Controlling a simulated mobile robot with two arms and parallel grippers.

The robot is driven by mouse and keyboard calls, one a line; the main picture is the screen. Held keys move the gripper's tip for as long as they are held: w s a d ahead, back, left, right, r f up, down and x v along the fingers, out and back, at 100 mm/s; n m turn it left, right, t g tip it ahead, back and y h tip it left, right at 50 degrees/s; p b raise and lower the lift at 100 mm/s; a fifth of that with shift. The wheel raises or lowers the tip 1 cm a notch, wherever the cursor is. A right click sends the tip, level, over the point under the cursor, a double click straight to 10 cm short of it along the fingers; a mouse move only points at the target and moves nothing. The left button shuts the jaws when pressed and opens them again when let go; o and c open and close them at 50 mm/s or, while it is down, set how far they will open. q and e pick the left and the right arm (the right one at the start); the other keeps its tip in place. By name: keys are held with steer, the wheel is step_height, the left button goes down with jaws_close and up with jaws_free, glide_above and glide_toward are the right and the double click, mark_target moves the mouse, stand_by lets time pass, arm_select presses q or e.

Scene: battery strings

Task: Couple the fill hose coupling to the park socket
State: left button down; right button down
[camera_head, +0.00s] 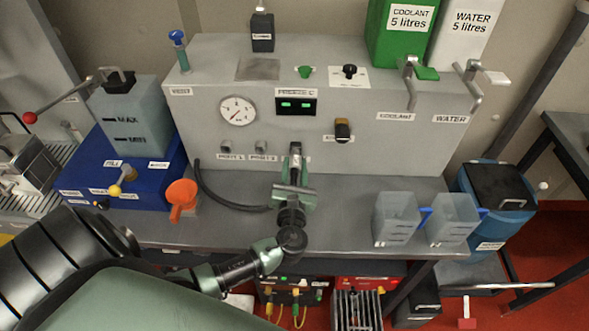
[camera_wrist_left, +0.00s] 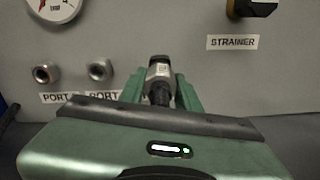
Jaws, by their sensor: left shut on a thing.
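My left gripper (camera_head: 294,180) reaches to the grey front panel (camera_head: 380,150) of the bench unit. It is shut on the fill hose coupling, a grey and black cylinder that shows between the green fingers in the left wrist view (camera_wrist_left: 159,70). The coupling points at the panel. No park socket shows; the spot straight ahead of the coupling is hidden behind it, and I cannot tell whether they touch. A black hose (camera_head: 232,204) curves along the bench to the gripper. Two round port fittings (camera_head: 226,147) (camera_head: 261,147) sit left of the gripper. My right gripper is not in view.
Two clear jugs (camera_head: 397,216) (camera_head: 453,216) stand on the right of the bench. A gauge (camera_head: 237,111) and the strainer knob (camera_head: 342,130) are on the panel. The bench top between gripper and jugs is clear.

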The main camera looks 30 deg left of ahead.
mark_target(294, 183)
arm_select(q)
steer(key=shift+x, duration=0.75)
steer(key=c, duration=0.9)
jaws_free()
steer(key=shift+s+d, duration=0.15)
steer(key=shift+s, duration=0.05)
steer(key=b+v, duration=0.2)
steer(key=v, duration=0.4)
steer(key=shift+s+f, duration=0.1)
steer(key=shift+s, duration=0.1)
steer(key=shift+s+d, duration=0.35)
steer(key=shift+s, duration=0.1)
